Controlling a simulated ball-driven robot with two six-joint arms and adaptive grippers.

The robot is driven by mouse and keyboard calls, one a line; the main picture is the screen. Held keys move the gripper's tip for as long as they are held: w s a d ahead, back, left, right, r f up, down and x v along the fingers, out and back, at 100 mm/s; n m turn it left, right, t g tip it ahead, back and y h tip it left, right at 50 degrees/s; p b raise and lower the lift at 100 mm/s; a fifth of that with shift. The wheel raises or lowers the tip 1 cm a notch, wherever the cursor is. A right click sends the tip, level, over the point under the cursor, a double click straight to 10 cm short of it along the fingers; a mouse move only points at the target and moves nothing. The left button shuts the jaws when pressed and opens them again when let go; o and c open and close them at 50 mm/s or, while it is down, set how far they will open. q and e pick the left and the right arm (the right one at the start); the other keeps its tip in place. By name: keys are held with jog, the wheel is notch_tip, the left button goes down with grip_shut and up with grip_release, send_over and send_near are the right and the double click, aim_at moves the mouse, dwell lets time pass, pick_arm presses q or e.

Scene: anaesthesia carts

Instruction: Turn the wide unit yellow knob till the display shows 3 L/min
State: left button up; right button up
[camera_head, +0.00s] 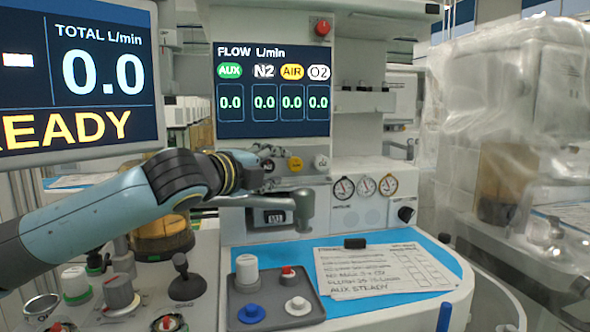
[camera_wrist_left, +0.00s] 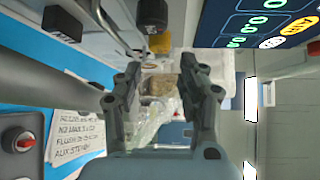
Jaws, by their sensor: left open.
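The wide unit's display (camera_head: 272,90) lists AUX, N2, AIR and O2, and each reads 0.0. Its yellow knob (camera_head: 295,164) sits below the display, between a dark knob (camera_head: 268,165) and a white knob (camera_head: 321,162). My left gripper (camera_head: 258,173) is just left of the yellow knob, in front of the knob row. In the left wrist view its two fingers (camera_wrist_left: 160,98) are spread with nothing between them. The yellow knob (camera_wrist_left: 160,43) shows there above the fingertips, apart from them. My right gripper is not in view.
A grey lever arm (camera_head: 304,210) juts out below the knobs. Gauges (camera_head: 366,186) are to the right. A note card (camera_head: 383,270) lies on the blue worktop, beside a grey tray (camera_head: 262,318) with knobs. Another display (camera_head: 75,70) is at left; a plastic-covered unit (camera_head: 510,80) is at right.

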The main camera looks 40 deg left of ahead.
aim_at(294, 166)
pick_arm(q)
jog(key=w, duration=0.3)
jog(key=shift+w+a+f, duration=0.2)
jog(key=shift+w+f, duration=0.1)
jog(key=shift+w, duration=0.1)
jog(key=w, duration=0.3)
jog(key=shift+w+a+f+b, duration=0.1)
jog(key=shift+w+f+b, duration=0.1)
jog(key=shift+b, duration=0.15)
jog(key=c, duration=0.4)
grip_shut()
jog(key=shift+f+n+t+b, duration=0.15)
jog(key=shift+n+t+b, duration=0.25)
jog(key=shift+n, duration=0.1)
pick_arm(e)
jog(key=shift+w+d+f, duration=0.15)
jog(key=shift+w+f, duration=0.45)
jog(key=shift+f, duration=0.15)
